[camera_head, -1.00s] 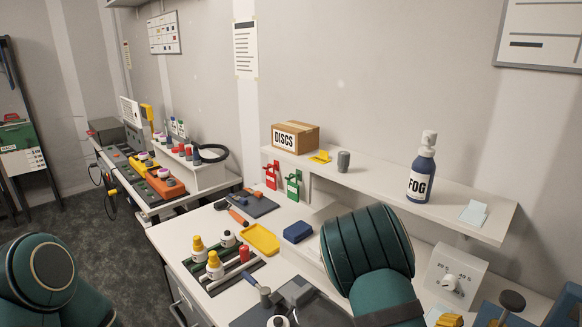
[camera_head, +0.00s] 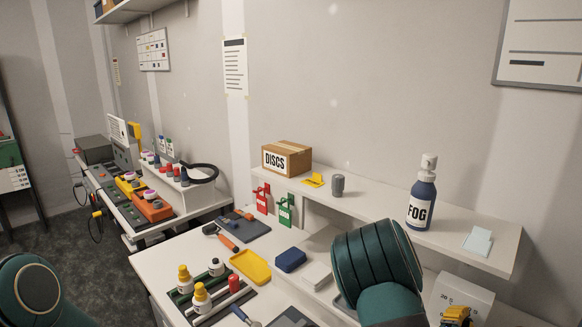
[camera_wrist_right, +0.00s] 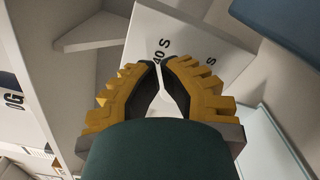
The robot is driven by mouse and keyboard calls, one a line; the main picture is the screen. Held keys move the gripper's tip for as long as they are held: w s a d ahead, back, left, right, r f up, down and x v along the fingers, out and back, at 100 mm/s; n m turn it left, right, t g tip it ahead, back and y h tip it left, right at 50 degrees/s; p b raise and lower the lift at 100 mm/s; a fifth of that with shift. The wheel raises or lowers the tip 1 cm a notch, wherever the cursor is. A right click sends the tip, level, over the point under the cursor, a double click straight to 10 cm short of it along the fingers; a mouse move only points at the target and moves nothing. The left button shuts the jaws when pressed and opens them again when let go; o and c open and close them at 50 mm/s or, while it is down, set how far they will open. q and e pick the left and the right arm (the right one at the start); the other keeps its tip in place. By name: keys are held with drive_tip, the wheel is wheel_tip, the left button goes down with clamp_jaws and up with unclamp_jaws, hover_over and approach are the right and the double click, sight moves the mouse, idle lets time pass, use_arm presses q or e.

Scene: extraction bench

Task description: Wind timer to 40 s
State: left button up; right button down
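The timer (camera_head: 470,293) is a white box at the lower right of the head view. Its front is mostly hidden by my right gripper (camera_head: 455,316), of which only yellow finger parts show. In the right wrist view the timer's white face (camera_wrist_right: 205,30) carries a "40 S" mark just beyond the fingertips. The right gripper's yellow, black-padded fingers (camera_wrist_right: 162,68) are nearly together, with a thin white part, which looks like the timer's knob (camera_wrist_right: 166,88), between them. The knob's exact pointing is hard to read. My left gripper is out of view.
A shelf (camera_head: 400,226) above the bench bears a FOG bottle (camera_head: 421,195), a grey cylinder (camera_head: 337,186) and a DISCS box (camera_head: 287,158). A yellow tray (camera_head: 250,266) and blue block (camera_head: 291,260) lie left of my right arm.

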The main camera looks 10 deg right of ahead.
drive_tip(key=shift+w+d+r, duration=0.2)
drive_tip(key=shift+r, duration=0.1)
drive_tip(key=shift+s+f, duration=0.1)
drive_tip(key=shift+f, duration=0.15)
idle(0.7)
drive_tip(key=shift+d+f, duration=0.4)
drive_tip(key=shift+f, duration=0.2)
drive_tip(key=shift+s+f+b, duration=0.3)
drive_tip(key=shift+f+b, duration=0.1)
drive_tip(key=shift+f, duration=0.4)
drive_tip(key=shift+s+d, duration=0.1)
drive_tip(key=shift+s, duration=0.05)
drive_tip(key=shift+v, duration=2.35)
drive_tip(key=shift+s+a+r, duration=0.1)
drive_tip(key=shift+s+a, duration=0.3)
drive_tip(key=shift+s, duration=0.15)
